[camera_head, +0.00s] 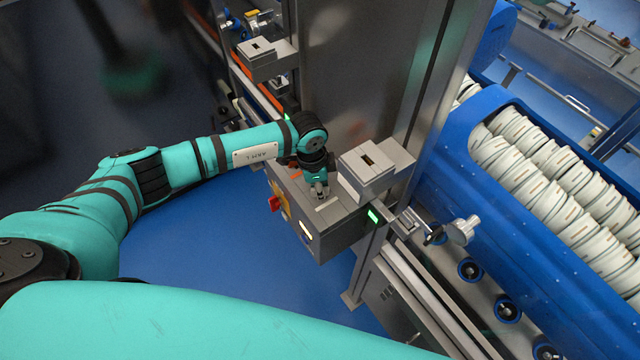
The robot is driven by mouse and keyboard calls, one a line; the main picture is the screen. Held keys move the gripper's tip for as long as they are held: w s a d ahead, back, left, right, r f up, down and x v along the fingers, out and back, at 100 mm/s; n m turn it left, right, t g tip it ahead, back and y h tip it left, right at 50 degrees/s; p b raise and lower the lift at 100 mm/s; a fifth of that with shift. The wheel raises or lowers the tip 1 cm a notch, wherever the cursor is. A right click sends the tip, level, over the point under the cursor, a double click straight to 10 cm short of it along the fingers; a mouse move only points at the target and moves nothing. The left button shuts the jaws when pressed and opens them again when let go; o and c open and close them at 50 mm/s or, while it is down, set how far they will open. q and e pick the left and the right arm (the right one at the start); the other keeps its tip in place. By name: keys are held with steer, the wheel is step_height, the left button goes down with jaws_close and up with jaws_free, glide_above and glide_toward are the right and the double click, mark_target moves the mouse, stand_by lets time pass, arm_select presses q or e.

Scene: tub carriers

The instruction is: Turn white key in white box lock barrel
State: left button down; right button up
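My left arm reaches in from the left, and its gripper (319,190) points down at the top of a grey control box (342,236) fixed to the steel column. The fingers are small and partly hidden by the wrist, so I cannot tell whether they are open or shut. A small pale strip (327,205) shows on the box top beside the fingertips. No white key or lock barrel can be made out clearly. A pale box with a dark slot on top (368,184) stands just right of the gripper. My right gripper is not in view.
The control box has a red knob (275,203) on its front. A steel column (440,70) rises behind. At right, a blue carrier (455,140) holds rows of white tubs (545,175). A similar pale slotted box (262,68) stands further back. Blue floor (220,240) is clear at left.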

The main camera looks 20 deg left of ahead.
arm_select(q)
steer(key=shift+n, duration=0.4)
